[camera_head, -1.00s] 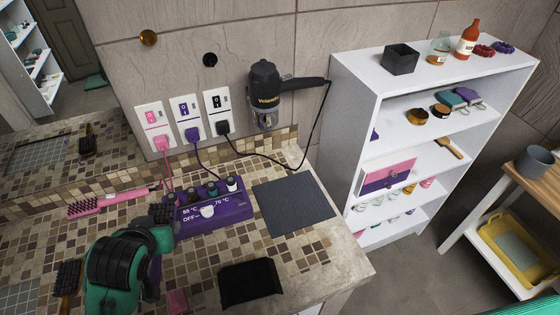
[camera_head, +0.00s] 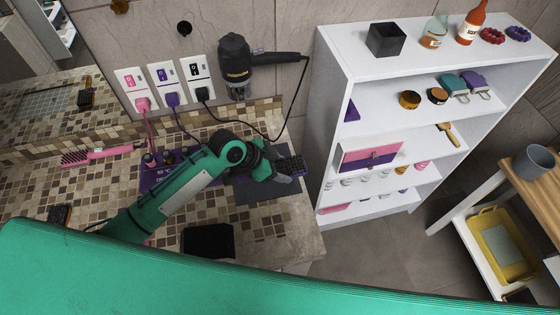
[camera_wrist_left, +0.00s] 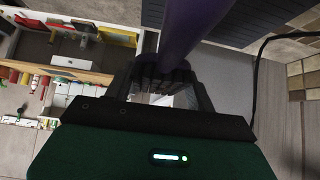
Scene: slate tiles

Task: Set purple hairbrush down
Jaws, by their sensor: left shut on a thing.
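My left gripper (camera_head: 270,174) is shut on the purple hairbrush. The brush's dark bristle head (camera_head: 290,165) sticks out to the right of the fingers in the head view. In the left wrist view the purple handle (camera_wrist_left: 192,28) runs up from between the black fingers (camera_wrist_left: 168,88). The brush is over the right part of the dark grey mat (camera_head: 256,193) on the tiled counter. I cannot tell how high above it the brush is. My left forearm hides part of the purple heater box (camera_head: 153,178). My right gripper is out of view.
A pink brush (camera_head: 98,154) lies at the counter's back left. A black tray-like item (camera_head: 208,240) sits near the front edge. A white shelf (camera_head: 338,75) stands close on the right.

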